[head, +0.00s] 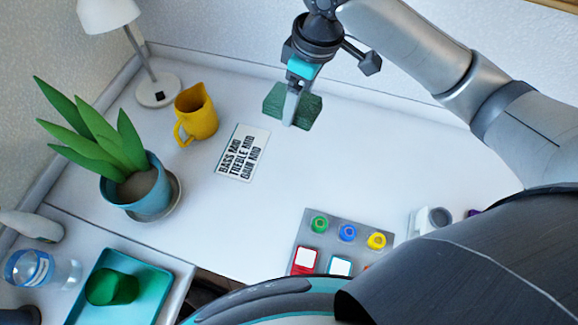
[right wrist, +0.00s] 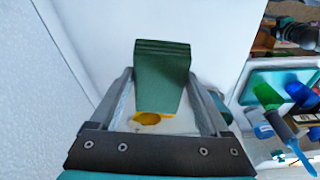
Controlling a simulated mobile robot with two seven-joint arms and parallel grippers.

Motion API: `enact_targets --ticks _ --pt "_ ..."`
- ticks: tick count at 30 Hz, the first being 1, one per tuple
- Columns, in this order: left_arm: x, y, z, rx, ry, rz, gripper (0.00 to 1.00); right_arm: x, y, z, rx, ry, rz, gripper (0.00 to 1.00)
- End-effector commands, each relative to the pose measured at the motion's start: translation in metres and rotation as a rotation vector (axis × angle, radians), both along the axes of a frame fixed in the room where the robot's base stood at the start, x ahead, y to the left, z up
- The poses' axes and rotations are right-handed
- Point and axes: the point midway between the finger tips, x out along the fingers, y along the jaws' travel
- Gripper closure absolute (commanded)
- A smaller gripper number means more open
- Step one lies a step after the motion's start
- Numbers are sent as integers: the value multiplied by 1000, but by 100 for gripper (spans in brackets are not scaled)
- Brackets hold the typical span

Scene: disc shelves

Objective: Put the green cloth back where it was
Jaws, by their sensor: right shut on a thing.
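The green cloth (head: 273,101) is a folded dark green piece held in my right gripper (head: 290,120) over the back part of the white table. It also shows in the right wrist view (right wrist: 162,75), between the two fingers, which are shut on it. The head view does not clearly show whether the cloth touches the table. My left gripper is not in view.
A white card (head: 243,152) with printed words lies left of the cloth. A yellow jug (head: 197,113), a lamp (head: 157,90) and a potted plant (head: 150,190) stand further left. A grey panel with coloured knobs (head: 333,243) lies in front. The table's middle is clear.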

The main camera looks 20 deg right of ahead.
Motion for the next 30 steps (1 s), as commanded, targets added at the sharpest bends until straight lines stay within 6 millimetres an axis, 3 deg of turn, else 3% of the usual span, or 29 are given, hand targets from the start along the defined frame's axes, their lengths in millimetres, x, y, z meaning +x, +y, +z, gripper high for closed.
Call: enact_targets --ticks 12,22,30 --pt "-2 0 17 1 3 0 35 7 5 -36 7 -8 427 90" --pt "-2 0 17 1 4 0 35 7 4 -58 6 -13 561 90" --pt "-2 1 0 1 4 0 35 5 4 -126 6 -8 563 90"
